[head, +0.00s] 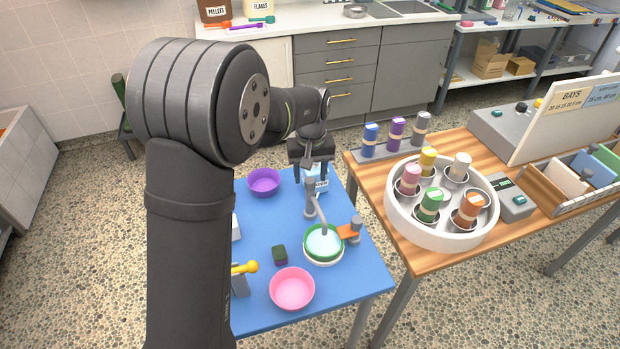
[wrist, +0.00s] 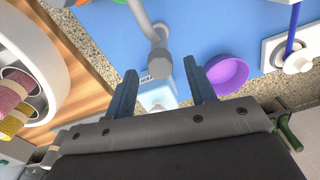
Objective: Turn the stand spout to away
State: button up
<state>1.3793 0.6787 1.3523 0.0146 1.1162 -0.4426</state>
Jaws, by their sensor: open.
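The stand spout (head: 319,212) is a grey post with a thin pipe on the blue table, its pipe reaching toward the front over a green-rimmed bowl (head: 323,246). In the wrist view the spout (wrist: 160,45) shows its round grey top just beyond my fingertips, with the pipe running up and left. My gripper (head: 311,172) is open and empty above the back of the blue table, behind the post. In the wrist view its two fingers (wrist: 162,85) stand apart, on either side of a pale blue labelled carton (wrist: 157,94) lower down. Contact with the spout cannot be seen.
A purple bowl (head: 264,181) stands left of the spout and a pink bowl (head: 292,289) at the front. An orange piece by a grey post (head: 354,230) is right of the green-rimmed bowl. A white carousel (head: 450,237) with coloured bottles stands on the wooden table at right.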

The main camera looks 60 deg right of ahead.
jog(key=shift+f, duration=1.1)
grip_shut()
